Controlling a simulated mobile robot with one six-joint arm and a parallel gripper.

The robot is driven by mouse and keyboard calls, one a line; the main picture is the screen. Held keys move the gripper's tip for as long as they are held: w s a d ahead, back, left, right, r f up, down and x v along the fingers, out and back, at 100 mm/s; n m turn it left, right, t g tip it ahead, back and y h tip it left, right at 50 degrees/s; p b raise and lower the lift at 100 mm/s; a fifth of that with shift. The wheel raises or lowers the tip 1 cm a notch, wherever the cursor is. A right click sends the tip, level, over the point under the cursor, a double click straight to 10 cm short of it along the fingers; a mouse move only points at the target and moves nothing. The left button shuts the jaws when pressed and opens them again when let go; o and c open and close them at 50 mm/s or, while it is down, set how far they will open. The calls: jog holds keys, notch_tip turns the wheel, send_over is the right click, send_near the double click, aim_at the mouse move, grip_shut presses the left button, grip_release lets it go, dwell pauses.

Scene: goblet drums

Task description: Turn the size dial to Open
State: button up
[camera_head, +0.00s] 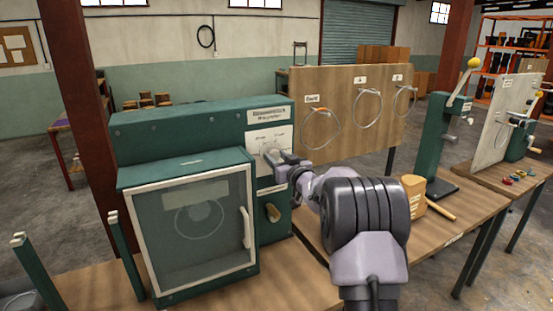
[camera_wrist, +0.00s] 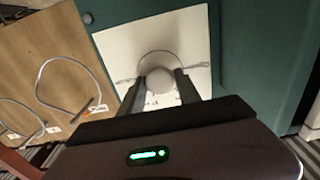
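The green machine (camera_head: 200,120) stands on the bench with a white dial panel (camera_head: 262,137) at its upper right. The panel also shows in the wrist view (camera_wrist: 115,45). A round pale knob (camera_wrist: 160,80), seemingly the size dial, sits in front of a round disc on this panel. My gripper (camera_head: 272,154) is at the panel, and its fingers in the wrist view (camera_wrist: 160,84) lie on either side of the knob. The knob nearly fills the gap; I cannot tell whether the fingers press on it. The dial's markings are too small to read, and its setting is unclear.
A framed glass door (camera_head: 195,235) with a white handle is below and left of the panel. A wooden board (camera_head: 335,115) with wire loops stands to the right. A wooden block (camera_head: 413,193) and mallet lie on the bench.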

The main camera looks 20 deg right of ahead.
grip_shut()
